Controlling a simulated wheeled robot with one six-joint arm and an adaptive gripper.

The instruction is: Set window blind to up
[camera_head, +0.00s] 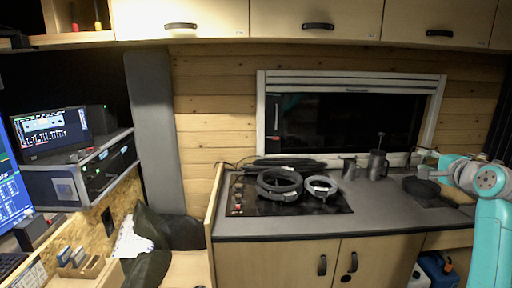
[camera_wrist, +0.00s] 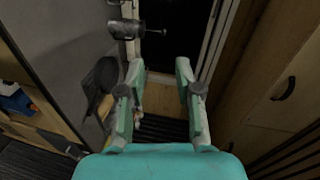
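The window (camera_head: 345,122) has a white frame and dark glass and sits in the wood-plank wall above the counter. The window blind (camera_head: 350,80) shows as a pale band across the top of the frame, with a small dark mark at the middle of its lower edge. Most of the glass below it is uncovered. My gripper (camera_head: 428,172) is at the right, in front of the window's lower right corner and apart from the blind. In the wrist view my gripper (camera_wrist: 160,68) is open, with nothing between its fingers. The window (camera_wrist: 165,35) shows beyond the fingers there.
The counter (camera_head: 380,212) holds a hob (camera_head: 240,203) with coiled black cables (camera_head: 280,186), a metal mug (camera_head: 377,165) and a dark pan (camera_head: 421,188). Closed cupboards (camera_head: 315,18) hang above the window. Monitors and equipment stand at the left.

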